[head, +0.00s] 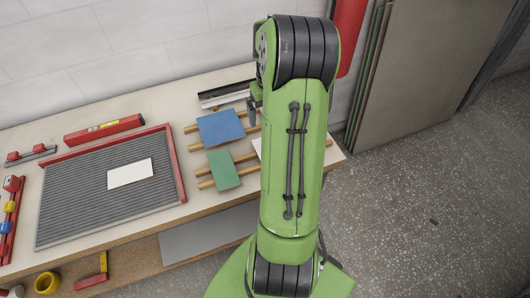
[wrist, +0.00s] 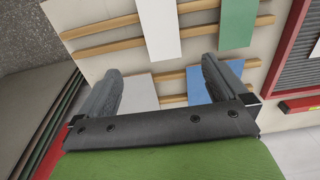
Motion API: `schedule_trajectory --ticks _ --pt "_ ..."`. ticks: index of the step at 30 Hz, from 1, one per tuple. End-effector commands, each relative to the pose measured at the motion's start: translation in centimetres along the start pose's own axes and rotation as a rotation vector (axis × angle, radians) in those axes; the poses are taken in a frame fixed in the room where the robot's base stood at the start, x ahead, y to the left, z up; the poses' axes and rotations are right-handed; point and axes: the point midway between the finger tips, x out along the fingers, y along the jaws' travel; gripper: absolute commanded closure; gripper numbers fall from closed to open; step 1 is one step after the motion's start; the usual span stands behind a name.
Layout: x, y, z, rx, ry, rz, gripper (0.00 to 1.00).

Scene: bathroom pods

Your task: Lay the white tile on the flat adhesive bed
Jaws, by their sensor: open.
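A white tile (wrist: 158,28) lies across wooden strips, next to the green tile (wrist: 237,22). In the head view only a sliver of this white tile (head: 257,147) shows beside my arm. My gripper (wrist: 163,70) is open and empty above the strips, its fingers pointing toward the tiles. The adhesive bed (head: 80,207) is grey and ribbed with red edging, at the left of the bench. Another white tile (head: 130,173) lies flat on the bed. In the head view my arm hides most of the gripper.
A blue tile (head: 220,126) and a pale grey tile (wrist: 140,93) also lie on the strips. A red level (head: 104,129) lies behind the bed. Red tools (head: 10,215) are at its left. Leaning panels (head: 415,75) stand right of the bench.

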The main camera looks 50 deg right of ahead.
Motion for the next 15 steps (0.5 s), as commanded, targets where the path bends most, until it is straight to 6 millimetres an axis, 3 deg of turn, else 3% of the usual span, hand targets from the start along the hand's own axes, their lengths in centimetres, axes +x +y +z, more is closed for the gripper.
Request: schedule_trajectory --ticks 2,12,15 --pt "0.7 0.1 0.0 0.001 -0.002 -0.002 0.00" --pt "8.8 0.0 0.1 0.000 -0.005 -0.004 0.00" --pt "10.2 0.0 0.0 0.001 -0.002 -0.003 0.00"
